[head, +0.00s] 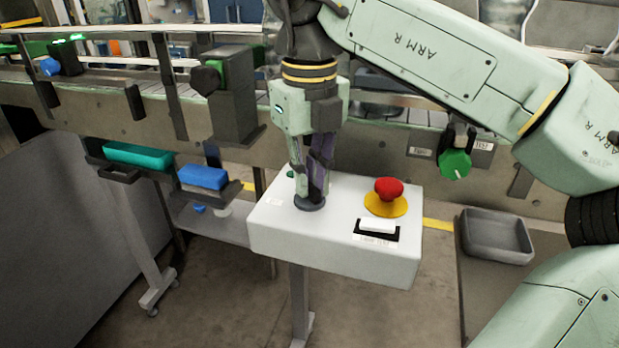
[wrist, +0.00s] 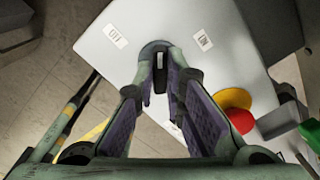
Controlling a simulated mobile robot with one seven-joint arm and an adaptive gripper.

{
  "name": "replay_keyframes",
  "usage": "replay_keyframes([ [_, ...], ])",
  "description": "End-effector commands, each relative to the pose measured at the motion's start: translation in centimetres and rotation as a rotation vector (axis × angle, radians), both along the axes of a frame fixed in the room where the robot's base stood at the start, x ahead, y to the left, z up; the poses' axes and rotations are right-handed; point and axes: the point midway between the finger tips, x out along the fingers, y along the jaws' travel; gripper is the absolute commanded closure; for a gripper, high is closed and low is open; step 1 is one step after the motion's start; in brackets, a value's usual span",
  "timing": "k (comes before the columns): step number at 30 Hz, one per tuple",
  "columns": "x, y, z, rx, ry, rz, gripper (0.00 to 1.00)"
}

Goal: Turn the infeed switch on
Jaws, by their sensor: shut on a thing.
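The infeed switch, a dark round rotary knob (head: 309,205), sits on the top of the white control box (head: 280,238). My gripper (head: 312,192) points straight down at it, its fingers shut on the knob's grip. In the wrist view the knob (wrist: 153,48) shows between the fingertips (wrist: 162,75), with a pale mark on its grip running up and down the picture. Two small white labels lie beyond it, one to the left (wrist: 116,37) and one to the right (wrist: 203,40); their lettering is too small to read surely. The fingers hide part of the grip.
On the same box are a red mushroom button (head: 389,188) on a yellow disc and a white rocker (head: 378,226). A small green button (head: 291,174) is behind my gripper. The conveyor (head: 420,120) runs behind, with a green knob (head: 455,164) hanging at its front. A grey tray (head: 497,236) lies right.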

Motion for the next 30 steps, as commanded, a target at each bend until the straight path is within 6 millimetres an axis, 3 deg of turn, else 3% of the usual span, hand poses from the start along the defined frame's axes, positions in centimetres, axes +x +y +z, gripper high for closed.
replay_keyframes([
  [18,-0.05,-0.03,0.03,-0.001,0.002,-0.575,1.00],
  [30,-0.08,-0.01,0.00,-0.002,0.002,-0.822,1.00],
])
